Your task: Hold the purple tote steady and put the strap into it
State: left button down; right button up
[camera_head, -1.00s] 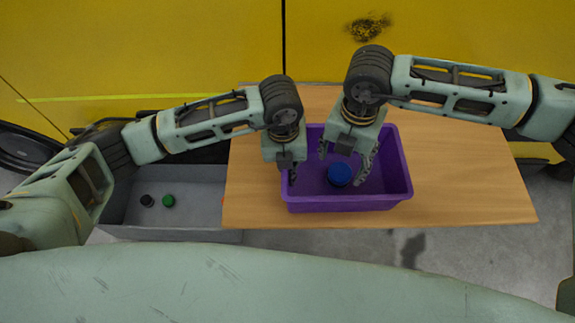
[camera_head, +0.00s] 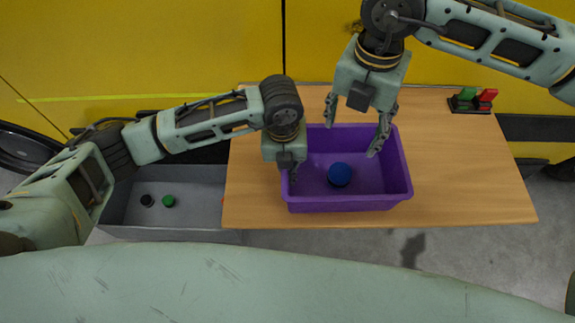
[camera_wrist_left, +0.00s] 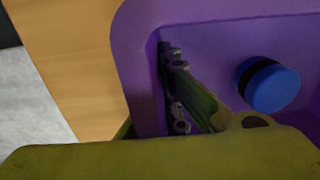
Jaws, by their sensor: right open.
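The purple tote (camera_head: 400,180) stands on the wooden table near its front edge. A round blue thing with a dark band, apparently the rolled strap (camera_head: 340,174), lies on the tote's floor; it also shows in the left wrist view (camera_wrist_left: 270,85). My left gripper (camera_head: 291,176) is at the tote's left wall. In the left wrist view one finger is inside against the wall and a bit of the other shows outside, so it is shut on the wall. My right gripper (camera_head: 352,138) is open and empty, above the tote's back part, apart from the strap.
The wooden table (camera_head: 470,180) is mostly clear to the right of the tote. A small black stand with green and red pieces (camera_head: 472,100) is at its back right. A grey bin (camera_head: 190,219) at the left holds a black (camera_head: 147,201) and a green round thing (camera_head: 168,201). A yellow wall (camera_head: 180,50) is behind.

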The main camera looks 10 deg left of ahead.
pick_arm(q)
jog(key=c, duration=1.9)
grip_release()
jog(key=shift+o, duration=0.2)
jog(key=shift+r, duration=0.1)
jog(key=r, duration=1.2)
jog(key=shift+a, duration=0.25)
